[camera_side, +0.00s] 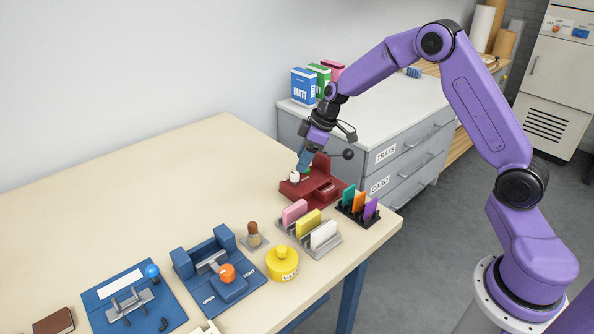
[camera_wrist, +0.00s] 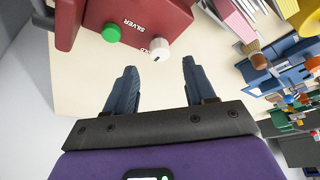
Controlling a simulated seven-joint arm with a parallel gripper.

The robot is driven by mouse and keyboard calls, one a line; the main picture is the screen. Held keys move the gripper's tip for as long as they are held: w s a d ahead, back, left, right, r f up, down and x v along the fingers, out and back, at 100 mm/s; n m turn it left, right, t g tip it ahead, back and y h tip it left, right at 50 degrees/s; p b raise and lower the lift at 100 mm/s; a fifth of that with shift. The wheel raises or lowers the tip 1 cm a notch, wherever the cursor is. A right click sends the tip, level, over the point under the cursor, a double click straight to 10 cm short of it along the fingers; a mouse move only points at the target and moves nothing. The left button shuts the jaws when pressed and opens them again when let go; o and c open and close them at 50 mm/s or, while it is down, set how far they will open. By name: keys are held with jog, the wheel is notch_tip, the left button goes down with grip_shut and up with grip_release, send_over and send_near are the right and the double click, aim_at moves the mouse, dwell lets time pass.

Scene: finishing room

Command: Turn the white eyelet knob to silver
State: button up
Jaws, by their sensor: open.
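The white eyelet knob (camera_wrist: 160,48) sits on the face of the red eyelet press (camera_wrist: 142,14), beside a green button (camera_wrist: 111,33). The word SILVER shows above it; another label, ending in LD, is partly covered by the knob. In the side view the red press (camera_side: 322,188) stands near the table's far right corner, with the white knob (camera_side: 294,177) at its left. My gripper (camera_wrist: 157,72) is open and empty, its blue fingers pointing at the press just short of the knob. In the side view my gripper (camera_side: 302,166) is right above the knob and partly hides the green button.
Racks with coloured cards (camera_side: 323,235) stand in front of the press. A brown-handled brush (camera_side: 253,234), a yellow pot (camera_side: 282,263) and a blue press (camera_side: 218,272) stand nearer. A black ball-ended lever (camera_side: 348,154) rises by the press. The table left of the press is clear.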

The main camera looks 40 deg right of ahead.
aim_at(295, 174)
jog(key=shift+x, duration=2.55)
jog(key=shift+c, duration=0.4)
grip_shut()
